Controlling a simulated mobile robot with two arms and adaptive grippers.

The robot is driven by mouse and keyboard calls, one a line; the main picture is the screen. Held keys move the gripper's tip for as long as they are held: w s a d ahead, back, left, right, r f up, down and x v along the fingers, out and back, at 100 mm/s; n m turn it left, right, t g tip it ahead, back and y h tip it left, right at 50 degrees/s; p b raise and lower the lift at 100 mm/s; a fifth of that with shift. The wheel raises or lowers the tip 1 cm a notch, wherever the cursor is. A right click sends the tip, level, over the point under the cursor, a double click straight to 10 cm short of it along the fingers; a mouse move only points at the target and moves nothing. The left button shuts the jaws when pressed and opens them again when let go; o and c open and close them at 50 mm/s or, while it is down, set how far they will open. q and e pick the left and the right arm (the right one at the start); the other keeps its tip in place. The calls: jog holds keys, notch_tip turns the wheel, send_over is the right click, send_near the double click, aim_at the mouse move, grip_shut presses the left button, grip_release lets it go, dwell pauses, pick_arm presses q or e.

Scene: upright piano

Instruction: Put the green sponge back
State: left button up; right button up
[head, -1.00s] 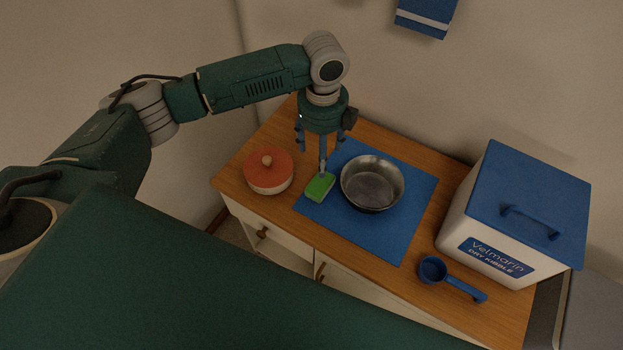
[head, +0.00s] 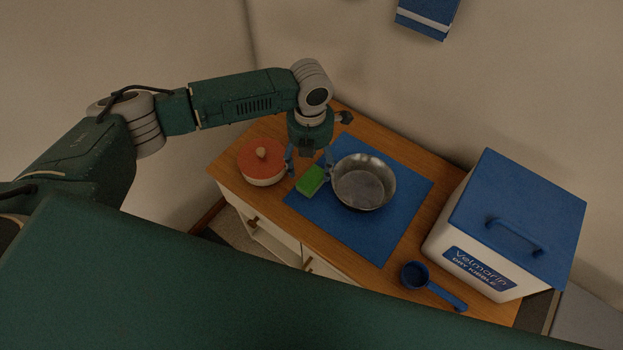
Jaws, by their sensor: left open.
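The green sponge (head: 311,180) lies at the left corner of the blue mat (head: 352,234), just left of the metal bowl (head: 363,183). My left gripper (head: 309,166) points down right at the sponge. Its two blue-grey fingers are spread apart, one towards each side of the sponge, and I cannot tell whether they touch it. The sponge looks unheld. My right gripper is not in view.
A pot with a red lid (head: 262,156) stands close left of the gripper. A blue scoop (head: 431,285) and a blue-lidded kibble box (head: 480,262) stand at the right of the wooden top (head: 351,110). The mat's front part is clear.

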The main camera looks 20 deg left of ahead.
aim_at(309, 176)
pick_arm(q)
jog(key=f, duration=0.2)
jog(key=f+p, duration=0.1)
jog(key=f, duration=0.2)
jog(key=shift+s+a+f, duration=0.2)
jog(key=shift+f, duration=0.15)
jog(key=shift+c, duration=0.5)
jog(key=c, duration=0.7)
jog(key=shift+r, duration=0.1)
